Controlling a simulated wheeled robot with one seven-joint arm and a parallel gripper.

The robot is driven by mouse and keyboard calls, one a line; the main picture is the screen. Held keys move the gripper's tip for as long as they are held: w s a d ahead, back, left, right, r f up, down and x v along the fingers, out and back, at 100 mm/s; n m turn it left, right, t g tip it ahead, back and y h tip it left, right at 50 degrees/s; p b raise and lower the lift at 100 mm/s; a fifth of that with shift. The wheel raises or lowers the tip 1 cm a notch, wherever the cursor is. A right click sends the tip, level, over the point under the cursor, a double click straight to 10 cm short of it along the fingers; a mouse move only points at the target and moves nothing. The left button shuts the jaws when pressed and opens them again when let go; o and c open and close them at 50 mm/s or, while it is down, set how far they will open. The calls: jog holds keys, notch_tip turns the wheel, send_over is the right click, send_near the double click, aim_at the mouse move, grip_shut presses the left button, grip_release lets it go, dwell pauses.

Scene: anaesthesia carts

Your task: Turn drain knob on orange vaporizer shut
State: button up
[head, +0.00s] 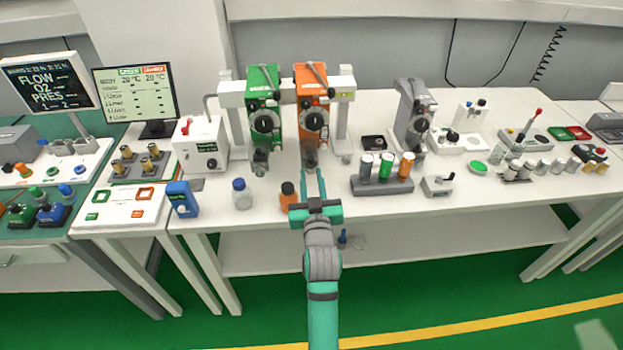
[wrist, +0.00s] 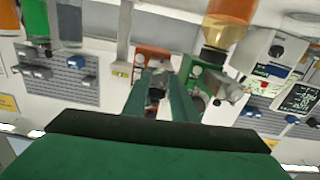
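The orange vaporizer (head: 312,100) hangs on a white rail at the back of the white table, with a black dial on its front. Its grey drain part (head: 310,152) is at its lower end; the knob is too small to tell how it is turned. My gripper (head: 313,173) reaches up from the front to just below this part, its two fingers apart. In the wrist view the orange vaporizer (wrist: 152,52) shows beyond my gripper (wrist: 161,78), with grey parts visible between the fingers. I cannot tell whether they touch.
The green vaporizer (head: 263,105) hangs close on the left. An amber bottle (head: 288,198) stands close left of my gripper, and a blue-capped bottle (head: 241,195) further left. A rack of cylinders (head: 383,186) stands to the right. The front table strip between has little room.

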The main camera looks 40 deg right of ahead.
grip_shut()
jog(key=m, duration=0.3)
jog(key=shift+a+m, duration=0.1)
jog(key=shift+m, duration=0.3)
jog(key=shift+m+y, duration=0.3)
jog(key=shift+m, duration=0.6)
jog(key=shift+f, duration=0.1)
jog(key=o, duration=0.5)
grip_release()
